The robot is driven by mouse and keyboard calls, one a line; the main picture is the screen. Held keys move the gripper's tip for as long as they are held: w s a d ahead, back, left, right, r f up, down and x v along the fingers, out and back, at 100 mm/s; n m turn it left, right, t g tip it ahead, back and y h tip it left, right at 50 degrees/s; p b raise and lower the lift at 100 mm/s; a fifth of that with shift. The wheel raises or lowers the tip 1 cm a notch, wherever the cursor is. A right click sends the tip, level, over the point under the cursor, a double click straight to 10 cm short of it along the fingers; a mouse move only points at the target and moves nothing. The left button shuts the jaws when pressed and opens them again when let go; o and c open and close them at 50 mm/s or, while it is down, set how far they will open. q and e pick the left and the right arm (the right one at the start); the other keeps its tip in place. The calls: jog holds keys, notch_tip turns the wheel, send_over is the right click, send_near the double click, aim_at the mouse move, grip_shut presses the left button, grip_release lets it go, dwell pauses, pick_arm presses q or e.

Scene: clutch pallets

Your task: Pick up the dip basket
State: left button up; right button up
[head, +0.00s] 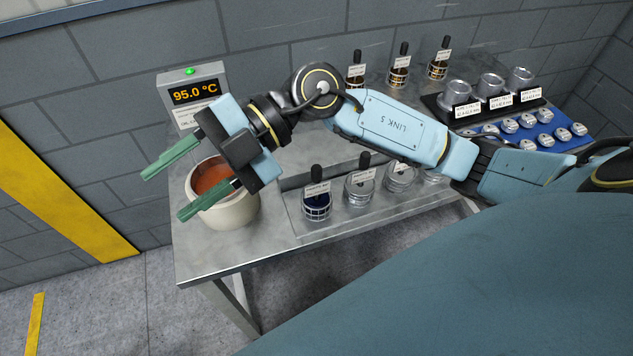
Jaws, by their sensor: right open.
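A small wire basket with dark blue contents (317,207) and a black labelled upright handle stands at the left end of a shallow metal tray; it looks like the dip basket. My right gripper (165,195) is open, with its two green fingers spread and nothing between them. It is over and left of the cream pot of orange-brown liquid (235,211), well left of the basket. One finger passes in front of the pot; I cannot tell its height above it. My left gripper is not in view.
A 95.0 °C display box (195,96) stands behind the pot. Brown bottles (399,72), metal cups (491,85) and a blue mat (548,141) of small metal parts are farther back.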

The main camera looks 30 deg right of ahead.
jog(key=w+d+f+h, duration=0.2)
jog(key=d+f+h, duration=0.4)
jog(key=d+h, duration=0.1)
jog(key=m+t+h, duration=0.1)
jog(key=m+h, duration=0.4)
jog(key=h, duration=0.4)
send_over(316, 166)
jog(key=s, duration=0.1)
jog(key=f, duration=0.8)
jog(key=shift+a+f, duration=0.1)
jog(key=shift+a, duration=0.15)
jog(key=shift+w+d+f+p, duration=0.15)
jog(key=shift+f+p, duration=0.2)
jog(key=shift+f, duration=1.25)
jog(key=shift+w+d+f+p, duration=0.15)
jog(key=shift+f+p, duration=0.2)
jog(key=shift+f, duration=1.25)
jog(key=shift+a, duration=0.1)
grip_shut()
jog(key=shift+r, duration=0.1)
jog(key=shift+w+r, duration=0.15)
jog(key=shift+w, duration=0.05)
